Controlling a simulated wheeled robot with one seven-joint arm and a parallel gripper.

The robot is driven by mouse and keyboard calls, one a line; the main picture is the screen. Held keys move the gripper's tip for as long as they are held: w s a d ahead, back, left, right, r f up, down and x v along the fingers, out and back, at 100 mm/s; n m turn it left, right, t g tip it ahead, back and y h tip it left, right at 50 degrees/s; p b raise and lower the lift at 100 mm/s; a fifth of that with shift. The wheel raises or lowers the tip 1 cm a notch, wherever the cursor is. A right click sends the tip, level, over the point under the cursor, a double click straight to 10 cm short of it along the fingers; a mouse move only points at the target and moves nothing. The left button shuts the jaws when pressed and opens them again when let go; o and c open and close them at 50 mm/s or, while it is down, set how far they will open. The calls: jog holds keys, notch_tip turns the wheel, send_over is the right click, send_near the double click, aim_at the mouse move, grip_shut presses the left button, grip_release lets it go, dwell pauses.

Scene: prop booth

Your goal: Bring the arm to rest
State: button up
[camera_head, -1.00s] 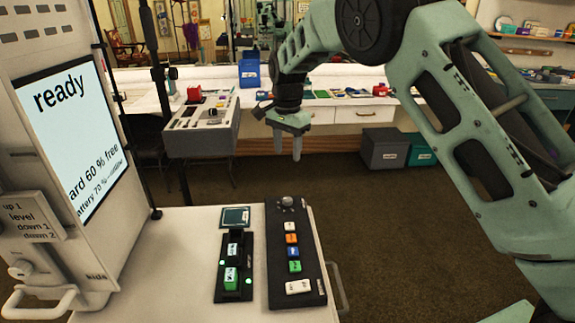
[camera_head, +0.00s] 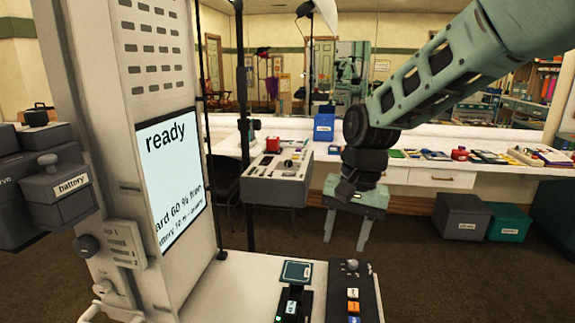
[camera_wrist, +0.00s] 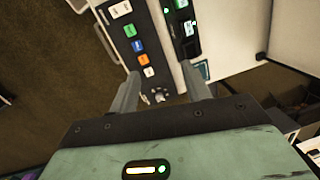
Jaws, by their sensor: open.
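My gripper (camera_head: 346,240) hangs from my green arm (camera_head: 440,85) in the middle of the head view, fingers pointing down. Its two grey fingers are apart with nothing between them. In the wrist view, my gripper (camera_wrist: 160,82) also shows open and empty, with the dark button strip (camera_wrist: 140,40) beyond the fingers. In the head view it appears above and behind the white counter (camera_head: 240,280). No contact with anything shows.
A tall white cabinet with a "ready" screen (camera_head: 172,175) stands at left, with a battery box (camera_head: 70,190) beside it. A grey control box (camera_head: 277,190) is left of my gripper. A dark grey bin (camera_head: 460,217) and a teal bin (camera_head: 513,222) stand on the floor at right.

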jog(key=s+d+f+n+h, duration=0.1)
jog(key=s+n, duration=1)
jog(key=s, duration=1.4)
jog(key=shift+s+d+f, duration=0.25)
jog(key=shift+s+d, duration=0.15)
jog(key=shift+d, duration=0.2)
